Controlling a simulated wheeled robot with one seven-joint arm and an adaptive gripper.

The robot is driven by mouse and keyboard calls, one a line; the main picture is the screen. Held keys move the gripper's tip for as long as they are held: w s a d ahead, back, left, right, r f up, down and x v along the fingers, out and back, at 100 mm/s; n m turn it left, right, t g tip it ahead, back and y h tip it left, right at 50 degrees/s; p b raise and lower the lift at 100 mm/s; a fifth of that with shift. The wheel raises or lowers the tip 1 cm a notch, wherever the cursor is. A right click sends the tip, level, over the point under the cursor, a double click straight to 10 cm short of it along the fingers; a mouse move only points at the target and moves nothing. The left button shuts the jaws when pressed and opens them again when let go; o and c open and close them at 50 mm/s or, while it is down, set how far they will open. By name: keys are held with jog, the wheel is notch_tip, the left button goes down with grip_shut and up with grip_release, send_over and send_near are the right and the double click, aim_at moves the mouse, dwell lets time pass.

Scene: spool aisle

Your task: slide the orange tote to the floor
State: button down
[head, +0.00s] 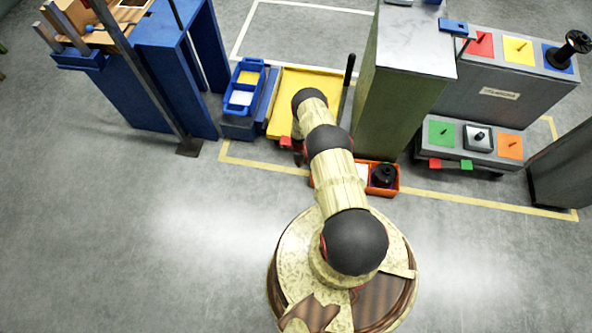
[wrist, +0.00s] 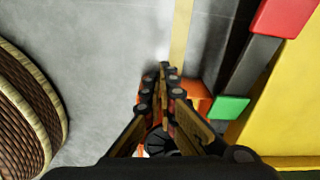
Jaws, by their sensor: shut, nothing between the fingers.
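The orange tote (head: 386,191) is in the head view just beyond my base, partly hidden behind my arm. A black spool (head: 384,175) and a white item (head: 362,174) are in it. In the wrist view an orange part of the tote (wrist: 197,97) shows just right of my fingers, and the spool (wrist: 160,143) shows dark between and below them. My gripper (wrist: 165,68) is shut and empty, over or beside the tote. Whether it touches the tote, and whether the tote rests fully on the floor, I cannot tell. The arm hides the gripper in the head view.
A stepped rack with coloured pads (head: 471,141) is at right. A blue bench (head: 172,60) is at left. Yellow tape (head: 250,162) crosses the floor; the left floor is clear.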

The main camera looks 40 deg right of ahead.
jog(key=s+d+f+b, duration=0.2)
jog(key=d+f+b, duration=0.1)
jog(key=f, duration=0.6)
jog(key=shift+s+b, duration=0.4)
jog(key=shift+b, duration=0.4)
